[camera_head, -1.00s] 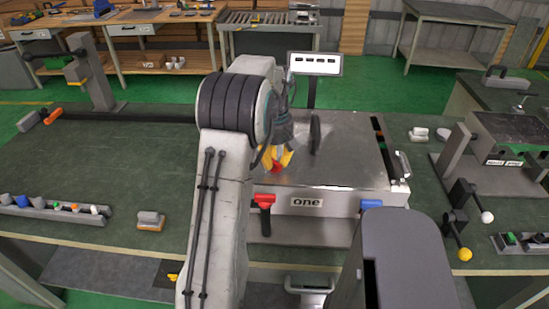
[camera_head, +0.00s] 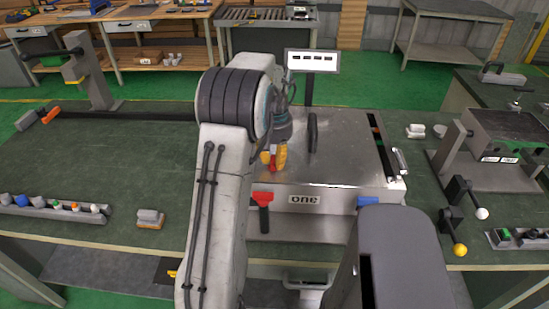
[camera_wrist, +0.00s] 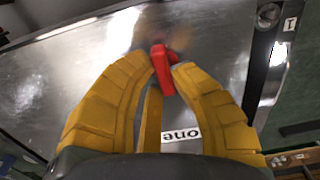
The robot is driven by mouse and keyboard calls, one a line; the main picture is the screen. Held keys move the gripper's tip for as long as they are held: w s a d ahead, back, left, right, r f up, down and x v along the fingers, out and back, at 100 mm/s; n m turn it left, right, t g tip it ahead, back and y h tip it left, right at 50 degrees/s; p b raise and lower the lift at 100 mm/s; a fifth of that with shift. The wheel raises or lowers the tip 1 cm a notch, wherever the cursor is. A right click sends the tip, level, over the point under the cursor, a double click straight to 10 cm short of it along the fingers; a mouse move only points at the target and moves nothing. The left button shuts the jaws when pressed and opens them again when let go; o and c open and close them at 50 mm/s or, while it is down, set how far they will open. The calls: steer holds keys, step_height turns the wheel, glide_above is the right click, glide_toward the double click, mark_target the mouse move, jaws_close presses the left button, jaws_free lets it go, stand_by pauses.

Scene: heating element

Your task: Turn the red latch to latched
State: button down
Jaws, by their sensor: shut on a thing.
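The red latch (camera_wrist: 162,70) shows between my gripper's yellow fingertips in the wrist view, above the shiny metal plate. My gripper (camera_head: 274,160) is shut on it. The fingers also show in the wrist view (camera_wrist: 163,75). They hide part of the latch, and I cannot tell its exact angle.
A red-headed handle (camera_head: 263,198) and a blue one (camera_head: 368,201) are on that front side. The bench to the left is mostly clear.

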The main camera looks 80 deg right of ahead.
mark_target(274, 159)
steer(key=shift+m, duration=0.3)
stand_by(0.4)
steer(key=c, duration=1.1)
jaws_free()
steer(key=shift+o, duration=0.2)
step_height(274, 159, up, 12)
